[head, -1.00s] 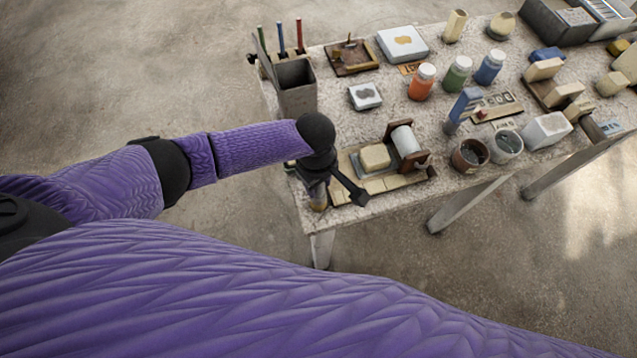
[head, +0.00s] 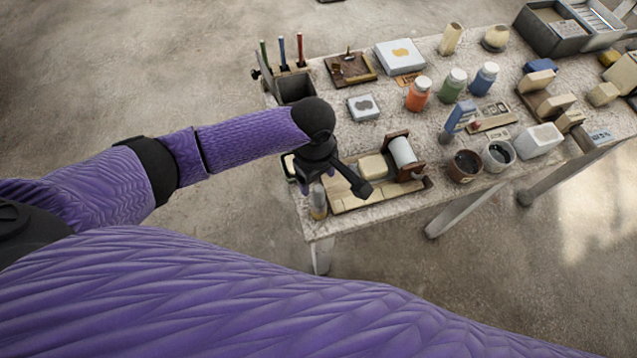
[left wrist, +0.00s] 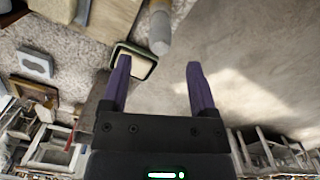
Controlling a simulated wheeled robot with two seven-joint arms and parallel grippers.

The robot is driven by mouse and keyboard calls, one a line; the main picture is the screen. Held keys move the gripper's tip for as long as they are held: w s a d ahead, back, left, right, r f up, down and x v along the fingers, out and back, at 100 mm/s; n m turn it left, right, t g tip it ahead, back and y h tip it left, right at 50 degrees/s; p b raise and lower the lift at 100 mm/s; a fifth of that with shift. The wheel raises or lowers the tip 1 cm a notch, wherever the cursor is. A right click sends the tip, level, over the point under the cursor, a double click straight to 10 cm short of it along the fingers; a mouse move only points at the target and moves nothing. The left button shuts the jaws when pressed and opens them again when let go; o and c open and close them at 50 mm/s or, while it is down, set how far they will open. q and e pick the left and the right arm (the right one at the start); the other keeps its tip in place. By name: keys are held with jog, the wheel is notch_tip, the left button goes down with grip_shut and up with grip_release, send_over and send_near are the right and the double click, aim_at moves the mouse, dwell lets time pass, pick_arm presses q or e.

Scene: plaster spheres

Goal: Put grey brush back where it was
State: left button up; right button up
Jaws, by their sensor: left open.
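My left gripper (head: 316,184) is at the near left corner of the table, open and empty. In the left wrist view its two purple fingers (left wrist: 155,68) are apart. Just beyond the fingertips, between them, is a cylinder with a tan body and a rounded grey end (left wrist: 158,35). It also seems to show in the head view as an upright piece (head: 318,203) at the table edge, partly under the gripper. I cannot tell whether this is the grey brush. My right gripper is not in view.
A dark-rimmed shallow dish (left wrist: 134,62) lies close to one finger. A wooden tray (head: 350,203) with a cream block (head: 373,167) and a white roller (head: 402,152) stands right of the gripper. A grey holder (head: 296,88) with coloured sticks stands behind. Floor lies beyond the edge.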

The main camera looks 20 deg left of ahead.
pick_arm(q)
notch_tip(320, 180, up, 5)
jog(key=shift+a+r+p, duration=0.1)
jog(key=shift+a+p, duration=0.05)
jog(key=shift+p, duration=0.4)
dwell(1.0)
